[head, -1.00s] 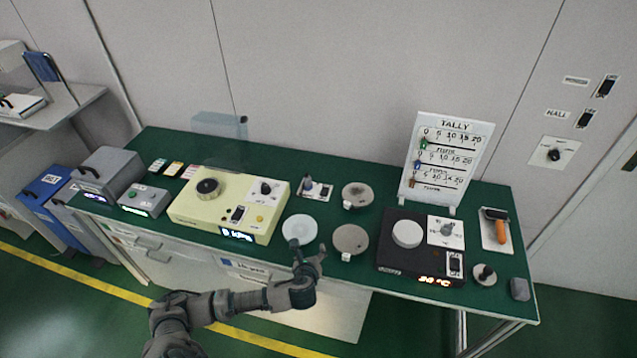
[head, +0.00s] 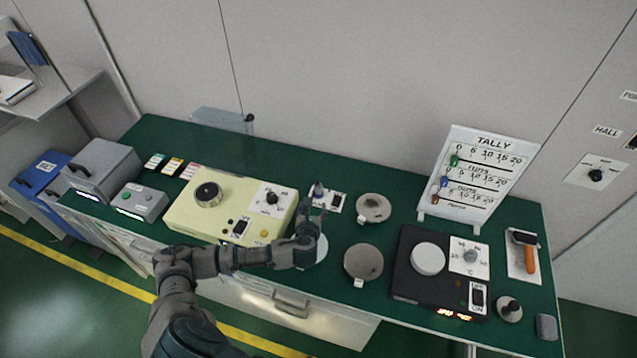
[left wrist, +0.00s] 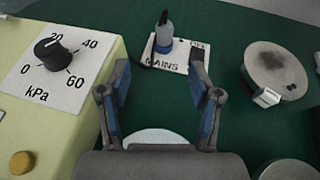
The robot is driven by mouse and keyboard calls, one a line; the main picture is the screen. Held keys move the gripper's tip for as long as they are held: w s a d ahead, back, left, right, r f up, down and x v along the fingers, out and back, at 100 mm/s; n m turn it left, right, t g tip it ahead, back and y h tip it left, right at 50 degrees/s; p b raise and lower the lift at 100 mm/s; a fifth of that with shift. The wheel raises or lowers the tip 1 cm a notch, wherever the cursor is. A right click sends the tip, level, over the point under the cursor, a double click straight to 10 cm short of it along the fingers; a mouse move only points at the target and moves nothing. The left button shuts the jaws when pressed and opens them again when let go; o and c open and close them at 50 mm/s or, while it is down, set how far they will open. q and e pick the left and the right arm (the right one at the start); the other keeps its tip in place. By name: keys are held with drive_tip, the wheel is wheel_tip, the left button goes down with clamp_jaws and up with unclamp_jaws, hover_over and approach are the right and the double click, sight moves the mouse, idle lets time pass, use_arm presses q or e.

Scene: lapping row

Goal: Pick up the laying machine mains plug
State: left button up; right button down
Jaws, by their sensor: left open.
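The mains plug (left wrist: 164,38) is a grey-blue upright body with a dark top. It stands on a white plate marked MAINS (left wrist: 150,62), with a dark cord beside it. In the head view the plug (head: 318,190) shows just right of the cream machine (head: 205,225). My left gripper (head: 314,212) is just on the near side of the plug. In the left wrist view its two blue-padded fingers (left wrist: 162,85) are apart with nothing between them, and the plug lies beyond the tips. My right gripper is not in view.
A white disc (left wrist: 155,137) lies under my left gripper. Grey round plates (head: 373,208) lie to the right. The cream machine's kPa dial (left wrist: 52,52) is close on the left. A dark hotplate unit (head: 408,286) and a tally board (head: 480,175) stand further right.

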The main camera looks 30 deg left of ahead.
sight(317, 190)
use_arm(q)
drive_tip(key=x, duration=0.3)
drive_tip(key=b+x, duration=0.1)
drive_tip(key=x, duration=0.2)
drive_tip(key=d+b+x, duration=0.1)
drive_tip(key=x, duration=0.2)
drive_tip(key=shift+w+a+f, duration=0.1)
drive_tip(key=shift+w+a, duration=0.05)
drive_tip(key=shift+w, duration=0.35)
drive_tip(key=shift+w+a+f, duration=0.15)
drive_tip(key=shift+w+a, duration=0.2)
drive_tip(key=shift+a, duration=0.1)
drive_tip(key=b+x, duration=0.1)
drive_tip(key=x, duration=0.1)
drive_tip(key=b+x, duration=0.1)
drive_tip(key=x, duration=0.2)
drive_tip(key=shift+s+f, duration=0.2)
drive_tip(key=shift+f, duration=0.2)
drive_tip(key=shift+w, duration=0.15)
drive_tip(key=shift+d+r, duration=0.25)
drive_tip(key=shift+d, duration=0.05)
drive_tip(key=c, duration=1)
drive_tip(key=shift+a, duration=0.15)
clamp_jaws()
drive_tip(key=shift+a, duration=0.15)
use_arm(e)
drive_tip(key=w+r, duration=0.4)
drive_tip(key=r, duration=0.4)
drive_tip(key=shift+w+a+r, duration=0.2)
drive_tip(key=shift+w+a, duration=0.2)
